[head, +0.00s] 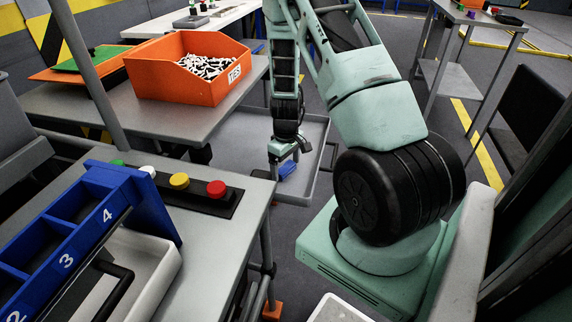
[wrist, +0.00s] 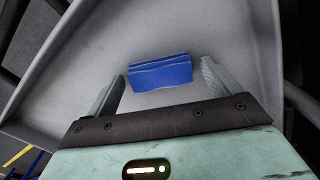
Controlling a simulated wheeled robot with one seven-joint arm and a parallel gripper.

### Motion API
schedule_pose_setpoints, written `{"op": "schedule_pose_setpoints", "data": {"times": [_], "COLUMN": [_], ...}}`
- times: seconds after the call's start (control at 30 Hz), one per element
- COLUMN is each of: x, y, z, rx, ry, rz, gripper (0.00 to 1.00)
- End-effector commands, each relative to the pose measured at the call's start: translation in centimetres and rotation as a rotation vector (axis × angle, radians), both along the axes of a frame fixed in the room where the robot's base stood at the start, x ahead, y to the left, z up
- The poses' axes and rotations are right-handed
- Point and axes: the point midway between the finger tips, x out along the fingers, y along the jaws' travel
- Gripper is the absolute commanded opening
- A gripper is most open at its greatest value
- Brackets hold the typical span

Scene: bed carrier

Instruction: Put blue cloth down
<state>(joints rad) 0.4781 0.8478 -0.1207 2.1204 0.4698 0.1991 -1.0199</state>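The blue cloth (head: 287,169) is a small folded piece in the grey tray of the carrier (head: 236,148), just below my gripper (head: 283,152) in the head view. In the wrist view the blue cloth (wrist: 161,72) lies on the grey tray floor (wrist: 120,45). It sits in line with the gap between the fingertips of my gripper (wrist: 162,72). The fingers are spread, with a small gap between each finger and the cloth. My gripper is open and empty, low over the tray. Whether the fingertips touch the tray floor cannot be told.
A nearer bench holds a blue numbered rack (head: 85,225) and a button panel (head: 190,190). The tray has raised rims. Bare tray floor surrounds the cloth.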

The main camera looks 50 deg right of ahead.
Motion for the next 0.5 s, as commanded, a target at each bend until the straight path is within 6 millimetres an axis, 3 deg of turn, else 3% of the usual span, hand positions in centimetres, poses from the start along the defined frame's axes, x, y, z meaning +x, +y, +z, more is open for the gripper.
{"op": "schedule_pose_setpoints", "data": {"times": [0.27,0.5], "x": [0.1,0.2], "y": [0.0,0.0], "z": [1.3,6.3], "rx": [-0.002,-0.003], "ry": [-0.003,-0.005], "rz": [0.001,0.001], "gripper": [0.89,0.89]}}
